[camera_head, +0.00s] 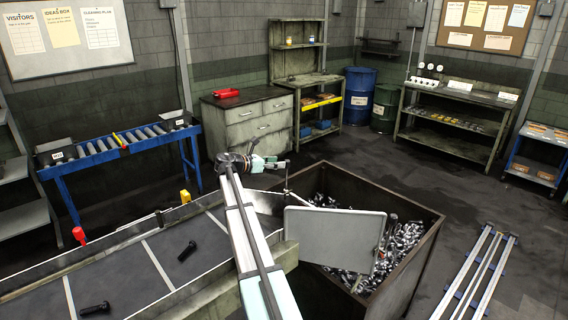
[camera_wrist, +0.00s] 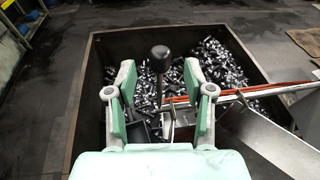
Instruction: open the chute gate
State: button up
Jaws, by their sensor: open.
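My gripper (camera_head: 278,164) is open above the near left side of the bolt bin. I cannot tell whether a finger touches the knob. A handle shaft below the knob is partly hidden. A flat pale panel (camera_head: 335,238), which looks like the chute gate, stands upright over the bin at the conveyor's end. A grey plate with an orange-edged strip (camera_wrist: 250,93) shows at right in the wrist view.
The open-topped bin (camera_head: 420,228) holds many loose bolts (camera_head: 400,240). The conveyor (camera_head: 130,262) at left carries dark bolts (camera_head: 187,251). A blue roller table (camera_head: 115,155), drawers (camera_head: 250,122) and drums stand behind. Rails (camera_head: 478,270) lie on the floor at right.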

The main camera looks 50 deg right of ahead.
jog(key=v, duration=0.6)
jog(key=shift+a, duration=0.25)
